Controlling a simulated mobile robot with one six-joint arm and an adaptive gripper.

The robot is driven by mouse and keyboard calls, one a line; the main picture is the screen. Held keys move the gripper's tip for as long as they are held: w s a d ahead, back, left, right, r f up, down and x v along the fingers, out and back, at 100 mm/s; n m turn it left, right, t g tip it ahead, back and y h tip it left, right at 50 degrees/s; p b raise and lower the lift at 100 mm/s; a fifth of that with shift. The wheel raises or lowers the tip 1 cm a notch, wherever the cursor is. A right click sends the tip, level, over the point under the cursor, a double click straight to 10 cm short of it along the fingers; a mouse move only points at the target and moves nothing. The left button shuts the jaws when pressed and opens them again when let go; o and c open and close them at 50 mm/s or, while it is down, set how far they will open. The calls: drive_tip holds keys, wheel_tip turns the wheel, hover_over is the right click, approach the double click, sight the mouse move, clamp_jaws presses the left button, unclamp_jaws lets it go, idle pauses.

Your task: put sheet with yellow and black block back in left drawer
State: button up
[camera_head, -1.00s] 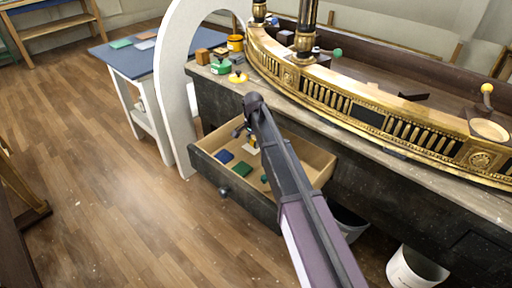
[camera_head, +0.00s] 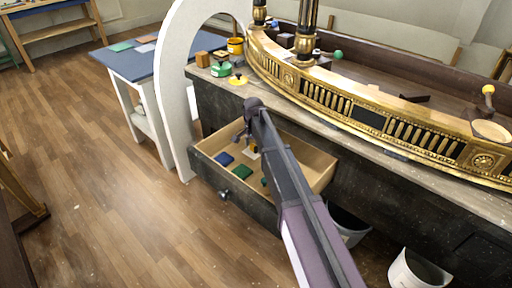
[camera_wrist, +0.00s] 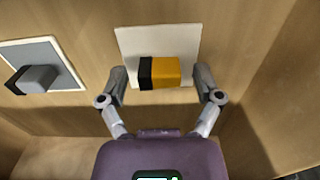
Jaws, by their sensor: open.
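The open left drawer (camera_head: 310,168) juts from the dark console. The sheet (camera_wrist: 127,42) is pale and square, with a yellow and black block (camera_wrist: 165,72) on it. In the wrist view it lies on the wooden drawer floor, inside the drawer. My gripper (camera_wrist: 161,82) is open, with one finger on each side of the block and a gap to both. In the head view my arm partly covers the sheet and block.
Another sheet (camera_wrist: 62,55), grey with a pale border and a dark and grey block (camera_wrist: 34,79), lies left in the wrist view. The drawer also holds a blue piece (camera_head: 224,159) and a green piece (camera_head: 242,172). A white arch (camera_head: 174,100) stands left of the drawer.

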sight(254, 146)
drive_tip(key=shift+r, duration=0.1)
wheel_tip(254, 146, up, 12)
drive_tip(key=p, duration=1.2)
idle(0.3)
idle(0.7)
drive_tip(key=s+d+n, duration=0.7)
drive_tip(key=s+d, duration=1.7)
drive_tip(key=s, duration=0.1)
drive_tip(key=shift+s+n, duration=0.3)
drive_tip(key=shift+s, duration=0.1)
